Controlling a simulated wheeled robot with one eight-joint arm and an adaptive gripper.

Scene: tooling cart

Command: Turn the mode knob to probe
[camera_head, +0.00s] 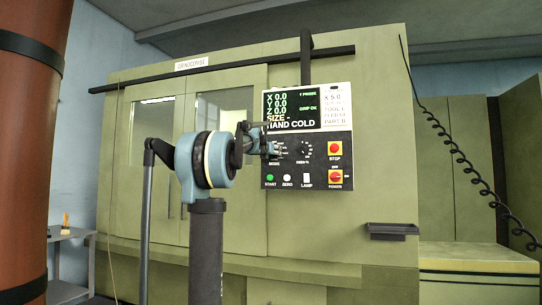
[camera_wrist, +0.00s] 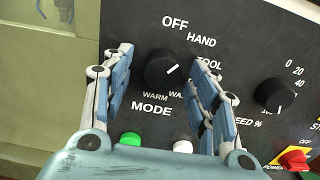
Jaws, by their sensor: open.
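The mode knob (camera_wrist: 166,69) is round and black with a white pointer line, above the word MODE in the wrist view. Its line points up and right, roughly toward TOOL. OFF, HAND, TOOL and WARM labels show around it; another label is partly covered by my right finger, and I see no PROBE label there. My gripper (camera_wrist: 165,62) is open, one finger on each side of the knob. I cannot tell whether either finger touches it. In the head view my gripper (camera_head: 268,145) is in front of the panel and mostly hides the knob.
A feed knob (camera_wrist: 274,95) is right of my right finger. A green button (camera_wrist: 130,139) and a white button (camera_wrist: 182,146) are below. A red power switch (camera_head: 335,177) and red stop button (camera_head: 335,148) are at the panel's right. The screen (camera_head: 291,105) reads HAND COLD.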

